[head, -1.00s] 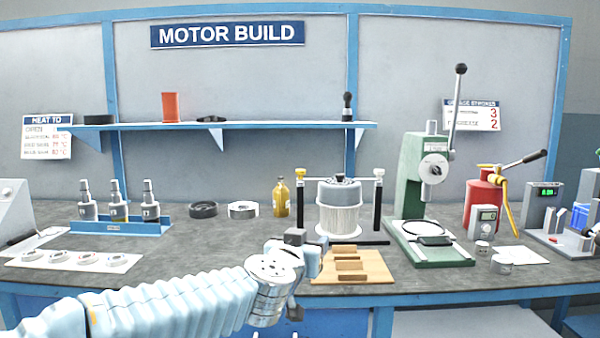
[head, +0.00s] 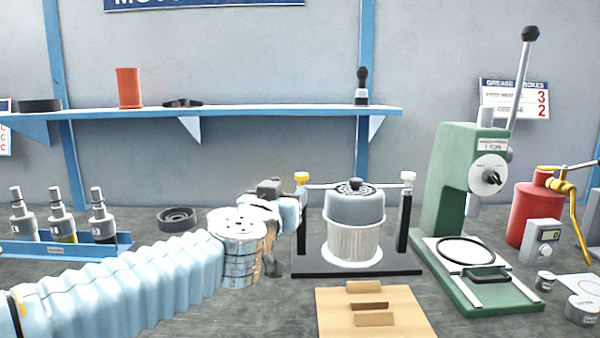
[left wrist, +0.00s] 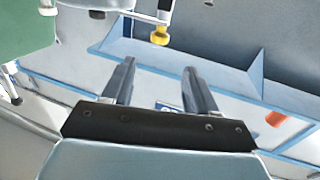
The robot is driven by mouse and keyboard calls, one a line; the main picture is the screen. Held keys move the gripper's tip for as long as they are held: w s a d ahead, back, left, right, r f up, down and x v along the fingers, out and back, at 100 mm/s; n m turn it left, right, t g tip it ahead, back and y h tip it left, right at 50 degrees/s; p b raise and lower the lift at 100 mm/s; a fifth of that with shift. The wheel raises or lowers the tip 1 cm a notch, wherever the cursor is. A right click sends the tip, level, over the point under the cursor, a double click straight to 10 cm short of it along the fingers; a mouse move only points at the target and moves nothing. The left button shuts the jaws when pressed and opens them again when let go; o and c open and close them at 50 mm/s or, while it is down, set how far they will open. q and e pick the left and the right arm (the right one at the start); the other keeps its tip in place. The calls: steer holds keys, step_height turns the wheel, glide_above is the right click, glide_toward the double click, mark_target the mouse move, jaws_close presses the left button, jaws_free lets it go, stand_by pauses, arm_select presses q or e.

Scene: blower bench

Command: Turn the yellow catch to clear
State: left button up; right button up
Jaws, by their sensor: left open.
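The yellow catch (head: 301,178) sits on top of the left post of the black stand that holds the motor (head: 356,212). It also shows as a yellow knob (left wrist: 160,36) at the top middle of the left wrist view, beyond the fingertips. A paler catch (head: 407,177) tops the right post. My left gripper (left wrist: 157,68) is open, with nothing between its fingers. In the head view the left gripper (head: 288,200) is just left of the left post, slightly below the yellow catch; contact cannot be told. Its fingers are partly hidden there.
A wooden block holder (head: 410,318) lies in front of the stand. A green press (head: 455,190) stands to the right, with a red grease pump (head: 535,215) beyond. A black ring (head: 177,218) and a bottle rack (head: 75,248) are at left. A shelf (head: 250,112) runs above.

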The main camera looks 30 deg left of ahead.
mark_target(300, 178)
arm_select(q)
steer(key=b+x, duration=0.1)
steer(key=x, duration=1.2)
steer(key=shift+w, duration=0.15)
steer(key=shift+c, duration=0.3)
jaws_close()
